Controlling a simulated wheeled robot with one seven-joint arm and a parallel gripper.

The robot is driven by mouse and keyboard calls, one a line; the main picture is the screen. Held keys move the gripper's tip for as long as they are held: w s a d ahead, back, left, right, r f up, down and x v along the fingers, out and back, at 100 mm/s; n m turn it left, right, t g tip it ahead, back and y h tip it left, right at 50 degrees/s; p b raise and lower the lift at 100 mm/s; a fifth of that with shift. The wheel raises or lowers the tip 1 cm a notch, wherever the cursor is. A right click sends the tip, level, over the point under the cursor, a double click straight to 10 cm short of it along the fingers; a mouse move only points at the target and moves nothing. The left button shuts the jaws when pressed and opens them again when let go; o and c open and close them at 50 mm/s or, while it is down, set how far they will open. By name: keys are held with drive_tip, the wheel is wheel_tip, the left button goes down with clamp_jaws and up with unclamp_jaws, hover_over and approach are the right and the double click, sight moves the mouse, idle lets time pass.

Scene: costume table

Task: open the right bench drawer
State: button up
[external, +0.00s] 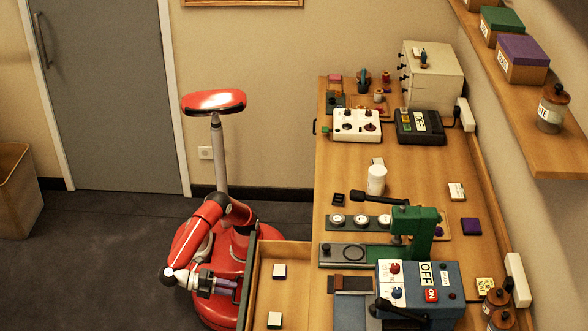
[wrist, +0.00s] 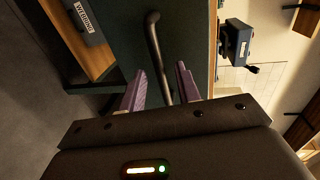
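The right bench drawer (external: 262,303) stands pulled out from the bench's near-left side in the external view, with its wooden interior showing. Its dark green front (wrist: 203,45) and curved dark bar handle (wrist: 154,45) show in the wrist view. My gripper (external: 228,285) is at the drawer front. In the wrist view its two purple fingers (wrist: 160,85) are spread, one on each side of the handle. Gaps show between the handle and both fingers, so it looks open and not clamped. Whether a finger touches the drawer front is unclear.
Small white-topped blocks (external: 279,271) lie in the drawer. The bench top (external: 420,170) carries a green press (external: 412,225), a blue box (external: 430,285) marked OFF and ON, and a white cup (external: 376,180). A box labelled WEDDING (wrist: 88,22) shows in the wrist view.

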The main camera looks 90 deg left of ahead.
drive_tip(key=shift+s, duration=0.1)
drive_tip(key=p+v, duration=0.1)
drive_tip(key=v, duration=0.6)
drive_tip(key=shift+s, duration=0.35)
